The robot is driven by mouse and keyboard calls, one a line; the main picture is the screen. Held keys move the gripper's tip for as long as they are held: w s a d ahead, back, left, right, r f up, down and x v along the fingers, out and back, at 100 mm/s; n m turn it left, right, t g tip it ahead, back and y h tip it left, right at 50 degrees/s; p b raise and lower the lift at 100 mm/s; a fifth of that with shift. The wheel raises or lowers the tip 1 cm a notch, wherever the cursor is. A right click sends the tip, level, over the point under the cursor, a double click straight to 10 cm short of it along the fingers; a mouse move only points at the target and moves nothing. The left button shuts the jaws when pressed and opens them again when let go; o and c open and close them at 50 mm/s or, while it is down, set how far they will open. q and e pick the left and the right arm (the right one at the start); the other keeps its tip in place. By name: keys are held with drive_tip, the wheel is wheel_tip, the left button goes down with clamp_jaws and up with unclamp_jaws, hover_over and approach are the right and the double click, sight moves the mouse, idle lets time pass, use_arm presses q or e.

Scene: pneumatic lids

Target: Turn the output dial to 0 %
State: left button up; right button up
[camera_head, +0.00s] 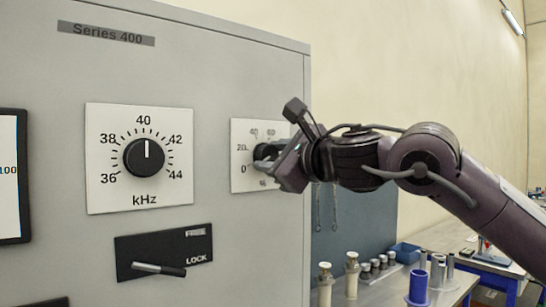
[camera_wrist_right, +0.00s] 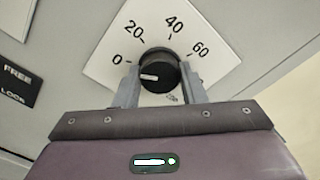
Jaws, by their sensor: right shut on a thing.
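The output dial (camera_wrist_right: 160,60) is a black round knob on a white scale plate (camera_head: 240,180), with marks 0, 20, 40 and 60 readable in the right wrist view. Its white pointer line points left, to the 0 side of the scale; whether it sits exactly on 0 I cannot tell. My right gripper (camera_wrist_right: 159,74) is shut on the knob, one finger on each side. In the head view my right gripper (camera_head: 270,160) hides much of the knob and the right part of the plate. My left gripper is not in view.
A kHz dial (camera_head: 144,158) points near 40 on the same grey cabinet (camera_head: 215,65). Below it is a FREE/LOCK lever (camera_head: 158,269). A dark-framed screen (camera_head: 10,175) is at the left edge. A bench with white and blue cylindrical parts (camera_head: 418,287) stands right of the cabinet.

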drive_tip(key=shift+f, duration=0.25)
drive_tip(key=o, duration=1)
drive_tip(key=shift+r, duration=0.15)
drive_tip(key=shift+s+d+b, duration=0.35)
drive_tip(key=shift+s, duration=0.05)
drive_tip(key=b+v, duration=0.2)
drive_tip(key=v, duration=0.4)
drive_tip(key=shift+s+d, duration=0.2)
drive_tip(key=shift+s, duration=0.1)
